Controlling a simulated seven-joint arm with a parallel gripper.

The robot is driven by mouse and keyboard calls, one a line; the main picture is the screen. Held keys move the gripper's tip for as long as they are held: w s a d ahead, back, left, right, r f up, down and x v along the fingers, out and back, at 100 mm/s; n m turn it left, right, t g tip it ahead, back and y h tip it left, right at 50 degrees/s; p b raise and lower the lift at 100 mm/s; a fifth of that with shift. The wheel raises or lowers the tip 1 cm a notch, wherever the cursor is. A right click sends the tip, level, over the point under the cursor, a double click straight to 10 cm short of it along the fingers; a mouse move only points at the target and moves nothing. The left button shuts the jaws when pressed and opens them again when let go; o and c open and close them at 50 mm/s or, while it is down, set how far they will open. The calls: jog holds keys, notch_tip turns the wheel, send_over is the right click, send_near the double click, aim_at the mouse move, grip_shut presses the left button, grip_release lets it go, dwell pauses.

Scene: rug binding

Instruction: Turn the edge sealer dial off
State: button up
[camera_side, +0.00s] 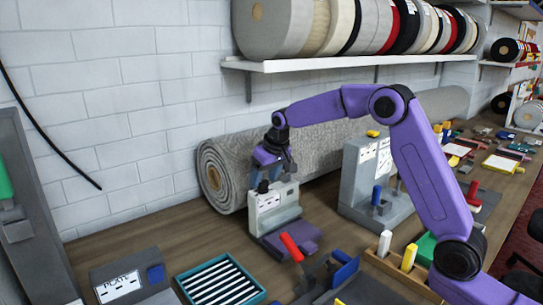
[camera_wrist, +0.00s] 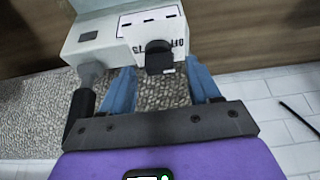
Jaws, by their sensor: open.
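The edge sealer (camera_side: 268,205) is a light grey and white box on the bench, with a purple base plate in front. It also shows in the wrist view (camera_wrist: 90,38), with a white label panel and partly hidden lettering. Its black dial (camera_wrist: 159,57) sits on the edge nearest my gripper. My gripper (camera_wrist: 159,68) has two blue fingers, open, one on each side of the dial with visible gaps. In the side view, my gripper (camera_side: 268,182) is at the top of the sealer. I cannot tell which setting the dial points to.
A rolled grey rug (camera_side: 225,170) lies behind the sealer against the wall. A grey machine (camera_side: 358,175) stands to the right. A red-handled tool (camera_side: 291,246) and a teal slotted tray (camera_side: 178,277) lie in front. A shelf of rolls (camera_side: 330,63) hangs above.

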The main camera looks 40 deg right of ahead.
jog(key=v, duration=1.6)
jog(key=shift+r, duration=0.3)
